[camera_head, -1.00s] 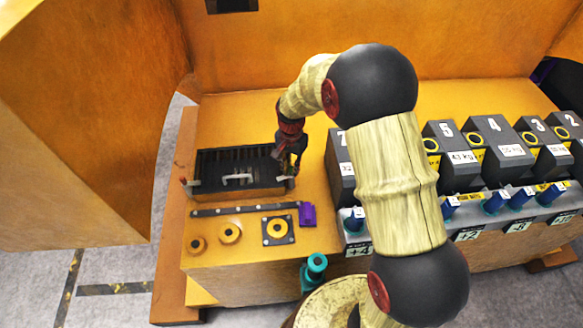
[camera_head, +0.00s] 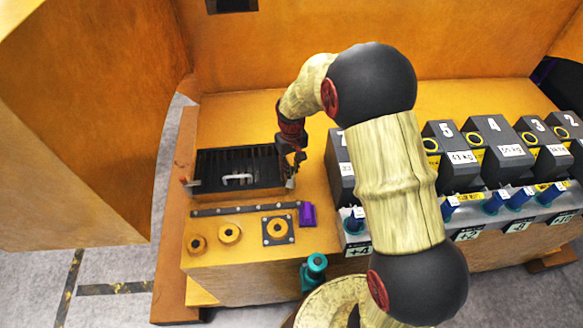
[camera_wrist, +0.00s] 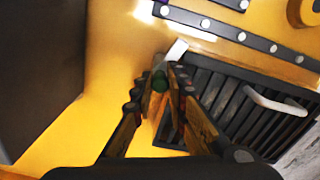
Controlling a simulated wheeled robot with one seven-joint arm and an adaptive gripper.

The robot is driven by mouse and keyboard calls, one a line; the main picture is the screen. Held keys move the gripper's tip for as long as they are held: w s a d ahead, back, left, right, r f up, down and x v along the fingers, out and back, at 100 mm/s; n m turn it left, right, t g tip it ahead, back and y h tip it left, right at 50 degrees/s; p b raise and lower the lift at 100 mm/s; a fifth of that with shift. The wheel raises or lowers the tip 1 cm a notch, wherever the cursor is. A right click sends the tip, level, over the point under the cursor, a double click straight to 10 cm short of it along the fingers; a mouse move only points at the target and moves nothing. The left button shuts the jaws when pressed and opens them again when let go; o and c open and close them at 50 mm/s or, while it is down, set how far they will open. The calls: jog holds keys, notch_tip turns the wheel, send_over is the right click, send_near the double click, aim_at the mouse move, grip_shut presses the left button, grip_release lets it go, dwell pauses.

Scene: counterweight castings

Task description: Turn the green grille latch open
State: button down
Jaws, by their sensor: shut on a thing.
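The black slatted grille (camera_head: 225,170) with a pale bar handle (camera_head: 238,178) lies on the orange surface; it also shows in the wrist view (camera_wrist: 235,105). My gripper (camera_head: 291,170) is at the grille's right end. In the wrist view my gripper (camera_wrist: 161,88) points down at the grille's edge, its fingers shut on the green grille latch (camera_wrist: 159,80). A pale lever part (camera_wrist: 177,49) sticks out beyond the fingertips. The fingers hide much of the latch.
A red-tipped catch (camera_head: 185,181) is at the grille's left end. A dark studded strip (camera_head: 245,209), a purple block (camera_head: 307,214) and round orange bosses (camera_head: 229,233) lie in front. Grey numbered castings (camera_head: 460,162) stand to the right, close to my arm.

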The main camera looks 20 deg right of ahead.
jog(key=shift+w+n, duration=0.1)
jog(key=shift+n, duration=1.9)
jog(key=c, duration=1.8)
grip_release()
jog(key=shift+o, duration=0.3)
notch_tip(320, 180, up, 12)
